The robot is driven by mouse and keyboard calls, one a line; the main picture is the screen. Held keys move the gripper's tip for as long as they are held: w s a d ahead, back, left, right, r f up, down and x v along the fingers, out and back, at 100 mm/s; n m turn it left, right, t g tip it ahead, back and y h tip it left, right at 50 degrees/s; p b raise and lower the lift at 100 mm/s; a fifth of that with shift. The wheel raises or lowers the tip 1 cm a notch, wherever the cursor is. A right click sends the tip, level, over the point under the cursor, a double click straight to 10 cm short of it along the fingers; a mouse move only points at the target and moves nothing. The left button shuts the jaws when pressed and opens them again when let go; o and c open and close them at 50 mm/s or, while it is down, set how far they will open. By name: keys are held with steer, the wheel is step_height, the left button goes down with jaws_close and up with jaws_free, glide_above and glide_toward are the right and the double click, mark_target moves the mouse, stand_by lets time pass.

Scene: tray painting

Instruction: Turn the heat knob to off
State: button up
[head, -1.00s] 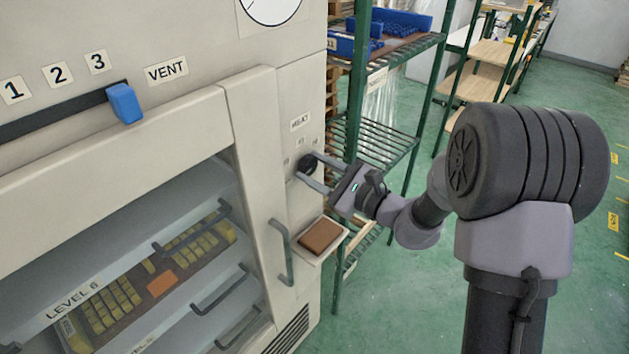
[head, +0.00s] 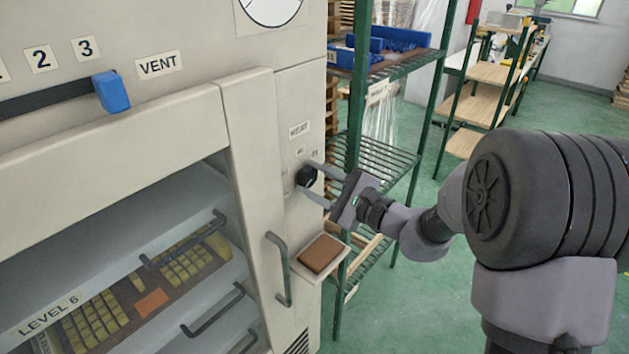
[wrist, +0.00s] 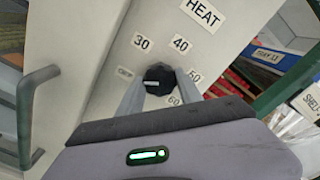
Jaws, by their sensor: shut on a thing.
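The heat knob (head: 305,177) is a small black dial on the right-hand panel of the pale oven. In the wrist view the knob (wrist: 159,78) sits among the labels 30, 40, 50 and 60, below the tilted HEAT label (wrist: 203,13). A small blurred label (wrist: 125,72), perhaps OFF, is at its left. A short white mark on the knob's left side lies toward that label. My gripper (head: 308,178) reaches in from the right, one finger on each side of the knob, and is shut on it. The wrist view shows both fingers flanking it.
A brown block lies on a small ledge (head: 337,262) below the knob. A door handle (head: 280,268) stands out left of it. The blue vent slider (head: 111,91) is at upper left. A green wire shelf (head: 390,160) stands close behind my gripper.

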steer(key=o, duration=1.4)
steer(key=shift+c, duration=0.2)
steer(key=p+v, duration=0.2)
steer(key=v, duration=1.5)
steer(key=shift+d, duration=0.2)
steer(key=shift+s, duration=0.15)
